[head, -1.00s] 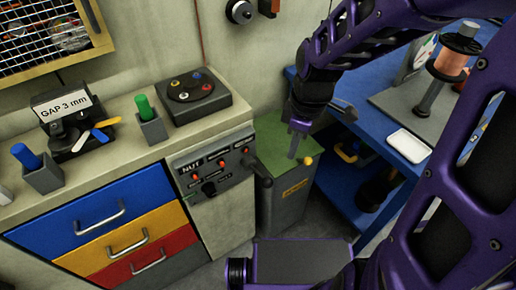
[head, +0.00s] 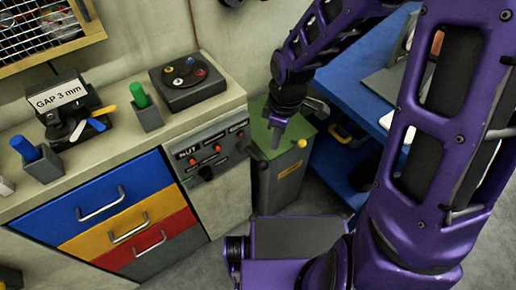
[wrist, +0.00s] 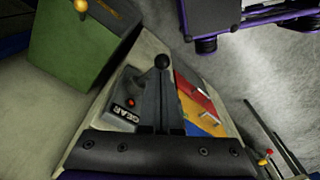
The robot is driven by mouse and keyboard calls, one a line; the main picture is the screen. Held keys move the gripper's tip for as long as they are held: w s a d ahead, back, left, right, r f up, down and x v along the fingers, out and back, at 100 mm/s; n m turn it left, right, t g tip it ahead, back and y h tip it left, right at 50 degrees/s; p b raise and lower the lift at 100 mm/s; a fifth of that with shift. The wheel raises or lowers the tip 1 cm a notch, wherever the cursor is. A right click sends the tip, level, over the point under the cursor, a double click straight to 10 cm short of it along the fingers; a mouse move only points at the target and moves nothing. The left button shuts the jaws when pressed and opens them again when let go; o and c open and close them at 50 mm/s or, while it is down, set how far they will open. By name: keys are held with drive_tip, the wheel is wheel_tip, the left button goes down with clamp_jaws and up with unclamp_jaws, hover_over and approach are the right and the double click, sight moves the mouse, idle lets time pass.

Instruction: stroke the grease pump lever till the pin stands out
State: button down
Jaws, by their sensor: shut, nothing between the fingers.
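A grey box with a green top (head: 268,132) stands on the floor beside the cabinet. A yellow knob (head: 302,143) shows at it, and also in the wrist view (wrist: 80,7). In the wrist view a black ball (wrist: 162,60) appears just past my fingertips; contact cannot be told. My gripper (head: 275,148) is shut and empty, pointing down in front of the green top in the head view. I cannot tell which lever is the grease pump's, and no indicator pin can be made out.
The cabinet has blue, yellow and red drawers (head: 105,205) with handles. Its worktop holds a dark box with coloured knobs (head: 187,85), a green-handled holder (head: 147,115) and a "GAP 3 mm" sign (head: 57,97). A blue bench (head: 350,85) stands right of the green-topped box.

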sight(265, 163)
drive_tip(key=shift+a+f, duration=0.8)
drive_tip(key=shift+f, duration=0.2)
drive_tip(key=shift+f, duration=0.15)
drive_tip(key=shift+a+f, duration=0.1)
drive_tip(key=shift+f, duration=0.75)
drive_tip(key=f+b, duration=0.4)
drive_tip(key=f, duration=0.1)
drive_tip(key=shift+w+a, duration=0.1)
drive_tip(key=shift+a, duration=0.1)
